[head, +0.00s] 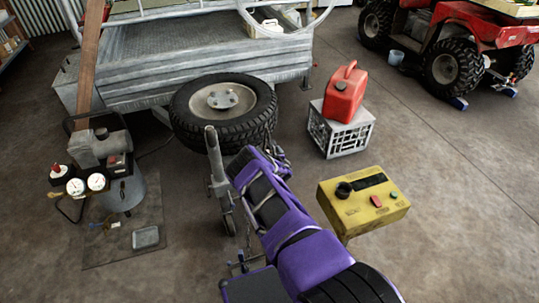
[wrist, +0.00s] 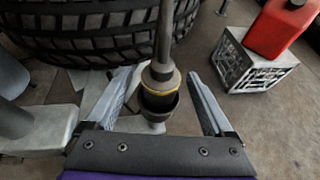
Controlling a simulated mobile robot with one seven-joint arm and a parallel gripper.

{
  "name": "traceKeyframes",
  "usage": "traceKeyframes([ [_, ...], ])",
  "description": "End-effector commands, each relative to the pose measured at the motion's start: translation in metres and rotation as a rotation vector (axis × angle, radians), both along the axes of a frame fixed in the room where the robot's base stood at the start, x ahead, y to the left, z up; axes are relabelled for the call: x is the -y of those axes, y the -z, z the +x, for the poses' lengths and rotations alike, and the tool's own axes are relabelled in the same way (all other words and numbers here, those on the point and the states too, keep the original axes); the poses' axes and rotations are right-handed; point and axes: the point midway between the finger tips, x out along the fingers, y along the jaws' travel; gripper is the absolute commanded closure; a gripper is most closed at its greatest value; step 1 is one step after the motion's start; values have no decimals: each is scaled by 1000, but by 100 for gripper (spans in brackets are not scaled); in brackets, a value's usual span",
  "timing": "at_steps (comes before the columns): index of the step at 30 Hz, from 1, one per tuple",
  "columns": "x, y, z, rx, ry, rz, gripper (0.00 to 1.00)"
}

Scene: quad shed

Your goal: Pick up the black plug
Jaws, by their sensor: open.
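The black plug (wrist: 160,78) shows in the wrist view as a dark stepped cylinder with a thin yellow ring. A dark cable or stem runs up from it, and its lower end sits at a dark round cup-like rim. My gripper (wrist: 164,73) is open, with one pale finger on each side of the plug and visible gaps to both. In the head view my purple arm reaches toward the trailer's front, and it hides the plug and most of the gripper. I cannot tell how deep the plug lies between the fingers.
A tyre (head: 222,108) lies by the trailer (head: 200,75), close beyond my gripper. A grey jockey-wheel post (head: 216,165) stands just left of my arm. A red fuel can (head: 344,92) on a grey crate (head: 339,138) and a yellow control box (head: 362,203) are to the right.

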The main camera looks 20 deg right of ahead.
Motion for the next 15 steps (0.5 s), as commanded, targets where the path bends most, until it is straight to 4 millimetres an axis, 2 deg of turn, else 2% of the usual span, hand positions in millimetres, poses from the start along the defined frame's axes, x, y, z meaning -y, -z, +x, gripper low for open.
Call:
traceKeyframes([
  [9,0,1,4,0,0,0,13],
  [11,0,1,4,0,0,0,22],
  [15,0,1,4,0,0,0,47],
])
